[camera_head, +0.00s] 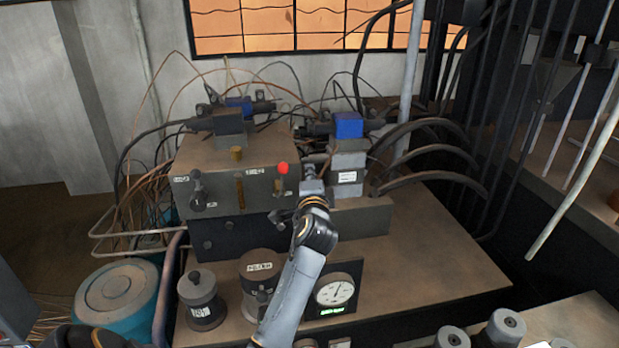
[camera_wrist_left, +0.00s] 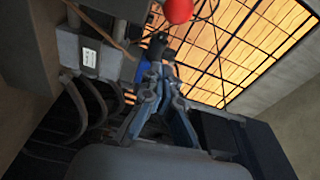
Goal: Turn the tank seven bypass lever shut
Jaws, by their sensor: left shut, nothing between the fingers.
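A lever with a red ball knob (camera_head: 283,168) stands at the front right of the brown box-shaped unit (camera_head: 235,155). The red knob also shows at the top of the left wrist view (camera_wrist_left: 179,10). A black-knobbed control (camera_head: 197,185) sits on the left of the same front face. The labels are too small to read, so I cannot tell which control is the tank seven bypass. My left gripper (camera_head: 312,180) is shut and empty, just right of the red knob and apart from it. Its closed fingers show in the left wrist view (camera_wrist_left: 160,75). My right gripper is not in view.
A blue-topped valve block (camera_head: 348,125) stands close behind and right of my left gripper. Hoses (camera_head: 430,135) curve off to the right. A round gauge (camera_head: 334,291) and dark cylinders (camera_head: 202,300) stand in front. The bench's right side (camera_head: 440,255) is clear.

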